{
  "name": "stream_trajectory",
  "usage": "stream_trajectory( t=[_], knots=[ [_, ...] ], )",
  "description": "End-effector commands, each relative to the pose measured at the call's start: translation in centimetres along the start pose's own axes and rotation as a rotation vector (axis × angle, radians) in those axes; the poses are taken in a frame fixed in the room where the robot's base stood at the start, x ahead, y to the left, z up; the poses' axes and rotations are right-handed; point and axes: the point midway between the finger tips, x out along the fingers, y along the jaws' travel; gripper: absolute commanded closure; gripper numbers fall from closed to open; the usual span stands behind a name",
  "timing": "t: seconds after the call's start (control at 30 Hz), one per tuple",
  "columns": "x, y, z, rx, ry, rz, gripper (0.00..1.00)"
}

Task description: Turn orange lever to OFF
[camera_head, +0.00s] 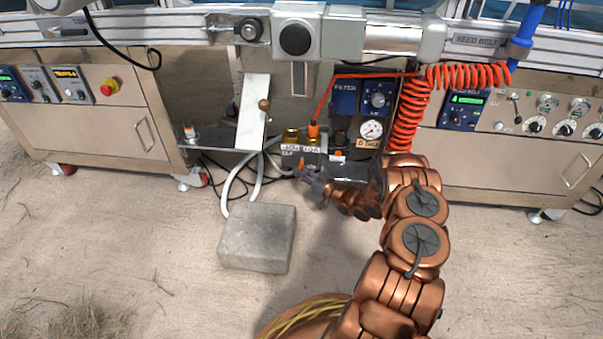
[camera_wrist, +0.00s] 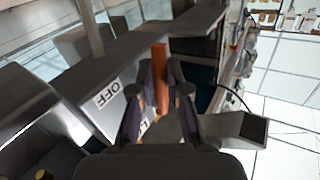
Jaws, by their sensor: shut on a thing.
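The orange lever (camera_wrist: 161,78) stands between the two fingers of my gripper (camera_wrist: 161,92) in the wrist view, and the fingers are shut on it. A white label reading OFF (camera_wrist: 108,93) is on the grey surface to the left of the lever. Part of another label shows behind the fingers and is mostly hidden. In the head view my gripper (camera_head: 308,175) is at the low valve area below the yellow fittings, with a small orange bit of the lever (camera_head: 302,163) at its tip. My arm comes in from the lower right.
A grey block (camera_head: 257,238) sits on the floor, with pale hoses (camera_head: 234,183) running behind it. Open floor lies to the left.

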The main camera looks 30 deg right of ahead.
Motion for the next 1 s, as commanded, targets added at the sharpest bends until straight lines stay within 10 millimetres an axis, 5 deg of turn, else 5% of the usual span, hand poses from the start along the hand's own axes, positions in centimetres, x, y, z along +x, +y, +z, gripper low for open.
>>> stream_trajectory(
  t=[0.97, 1.0],
  knots=[
    [-0.75, 0.50, -0.24, -0.144, -0.218, 0.030, 1.00],
    [-0.75, 0.51, -0.24, -0.144, -0.218, 0.031, 0.83]
  ],
)
